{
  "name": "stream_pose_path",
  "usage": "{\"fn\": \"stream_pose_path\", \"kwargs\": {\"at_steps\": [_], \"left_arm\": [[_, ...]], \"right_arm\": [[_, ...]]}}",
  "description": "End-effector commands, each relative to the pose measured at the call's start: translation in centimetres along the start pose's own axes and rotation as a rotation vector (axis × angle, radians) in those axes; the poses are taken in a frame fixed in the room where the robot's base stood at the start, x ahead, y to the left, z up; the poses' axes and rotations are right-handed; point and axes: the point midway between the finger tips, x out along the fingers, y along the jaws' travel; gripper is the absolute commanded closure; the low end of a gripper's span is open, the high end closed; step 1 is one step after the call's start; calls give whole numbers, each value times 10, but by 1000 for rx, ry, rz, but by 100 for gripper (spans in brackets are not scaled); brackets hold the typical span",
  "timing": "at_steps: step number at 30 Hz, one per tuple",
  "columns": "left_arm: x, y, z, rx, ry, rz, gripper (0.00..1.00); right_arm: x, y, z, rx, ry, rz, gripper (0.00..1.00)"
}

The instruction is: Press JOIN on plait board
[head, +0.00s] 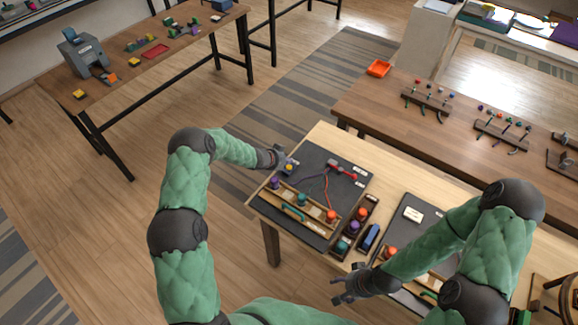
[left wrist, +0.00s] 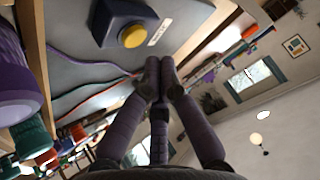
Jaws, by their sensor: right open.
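The dark grey plait board (head: 318,158) lies on the light wood table, with a red and a purple cord across it. A dark blue box with a yellow round button (head: 289,167) sits at its left corner. In the left wrist view the yellow button (left wrist: 132,36) is near, with a white label (left wrist: 160,32) beside it; its text is unreadable. My left gripper (head: 284,158) is by the button box; in the wrist view its fingertips (left wrist: 159,72) are together, apart from the button in the picture. Contact cannot be told. My right gripper (head: 343,288) is open and empty, front of the table.
Purple (head: 275,183), teal (head: 302,199) and red (head: 331,215) spools stand in a wooden rack on the board. A red-handled piece (head: 342,168) lies at the board's back. A dark tray (head: 353,228) of spools and a blue block (head: 370,237) sit right of it.

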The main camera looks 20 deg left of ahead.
Motion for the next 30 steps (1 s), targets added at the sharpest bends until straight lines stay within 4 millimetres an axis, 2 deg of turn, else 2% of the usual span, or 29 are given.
{"fn": "stream_pose_path", "kwargs": {"at_steps": [1, 12, 30], "left_arm": [[-6, -3, -6, 1, 0, -1, 100], [-28, -11, -26, 0, 0, -1, 100], [-28, -11, -26, 0, 0, 0, 100]], "right_arm": [[-7, -3, 0, 0, 0, 0, 40], [-33, -12, 1, 0, 0, 0, 40], [-33, -12, 1, 0, 0, 0, 40]]}}
